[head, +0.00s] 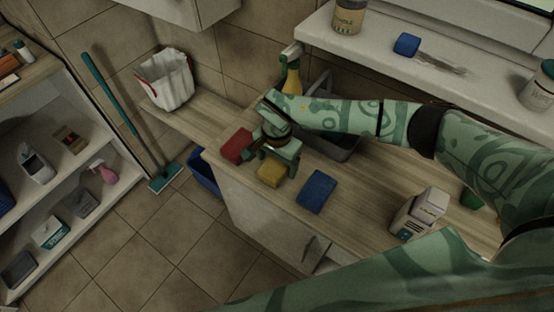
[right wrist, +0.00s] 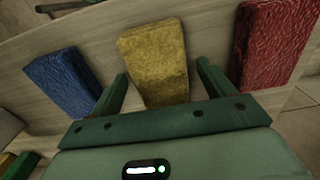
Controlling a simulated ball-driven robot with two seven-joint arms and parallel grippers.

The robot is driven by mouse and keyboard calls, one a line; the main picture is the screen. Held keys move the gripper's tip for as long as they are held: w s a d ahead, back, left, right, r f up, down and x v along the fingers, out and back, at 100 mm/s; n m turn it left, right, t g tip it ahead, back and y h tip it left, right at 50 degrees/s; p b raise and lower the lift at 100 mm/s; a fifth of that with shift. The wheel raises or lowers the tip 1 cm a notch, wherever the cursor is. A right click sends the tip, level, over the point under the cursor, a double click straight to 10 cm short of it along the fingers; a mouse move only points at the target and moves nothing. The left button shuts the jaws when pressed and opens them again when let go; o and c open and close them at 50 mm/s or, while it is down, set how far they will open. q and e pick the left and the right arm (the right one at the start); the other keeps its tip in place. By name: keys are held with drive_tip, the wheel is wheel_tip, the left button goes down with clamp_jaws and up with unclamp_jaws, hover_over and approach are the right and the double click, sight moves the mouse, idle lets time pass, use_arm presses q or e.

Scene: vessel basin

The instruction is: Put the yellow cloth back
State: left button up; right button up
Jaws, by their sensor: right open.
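The yellow cloth (head: 271,174) lies folded on the wooden counter, between a red cloth (head: 237,146) and a blue cloth (head: 317,191). My right gripper (head: 268,165) is just above the yellow cloth, open and empty. In the right wrist view the yellow cloth (right wrist: 155,62) shows between and beyond the two open fingers, with the blue cloth (right wrist: 64,82) to the left and the red cloth (right wrist: 275,42) to the right. I cannot tell whether the fingers reach down beside the cloth. My left gripper is not in view.
A sink (head: 337,143) lies behind my right arm, with a yellow spray bottle (head: 292,78) at the back. A white carton (head: 419,213) stands at the counter's right. A white bin bag (head: 168,80) is at the left end. A shelf (head: 75,215) stands far left.

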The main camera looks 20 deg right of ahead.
sight(277, 163)
wheel_tip(277, 163, up, 12)
drive_tip(key=p, duration=0.1)
drive_tip(key=shift+r+p, duration=0.15)
drive_tip(key=shift+p, duration=0.2)
idle(0.4)
